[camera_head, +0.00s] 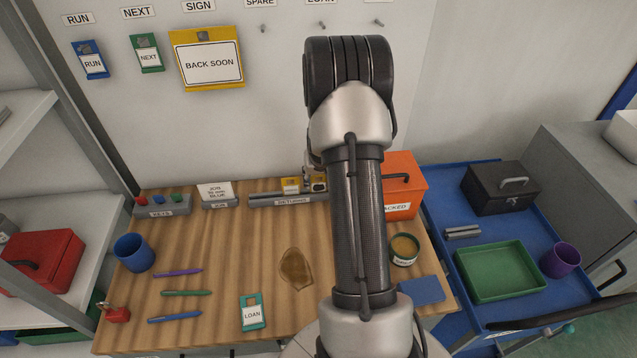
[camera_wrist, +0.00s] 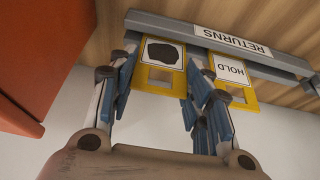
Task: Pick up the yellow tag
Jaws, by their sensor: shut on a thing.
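Two yellow tags stand side by side at the grey RETURNS rack (camera_wrist: 275,65). In the wrist view one yellow tag (camera_wrist: 152,75) has a black blotch over its white label; the other yellow tag (camera_wrist: 238,92) reads HOLD. My gripper (camera_wrist: 158,82) is shut on the blotched tag, with its blue-padded fingers at the tag's two sides. The tag's far edge still meets the rack. In the head view the blotched tag (camera_head: 319,187) and the HOLD tag (camera_head: 290,184) show small beside my arm, which hides most of my gripper.
An orange box (camera_head: 405,170) stands close to my gripper. The wooden bench (camera_head: 225,230) holds pens, a blue cup (camera_head: 133,253), a brown stain, a teal LOAN tag (camera_head: 251,312) and an open tin (camera_head: 404,249). A yellow BACK SOON sign (camera_head: 208,60) hangs on the wall.

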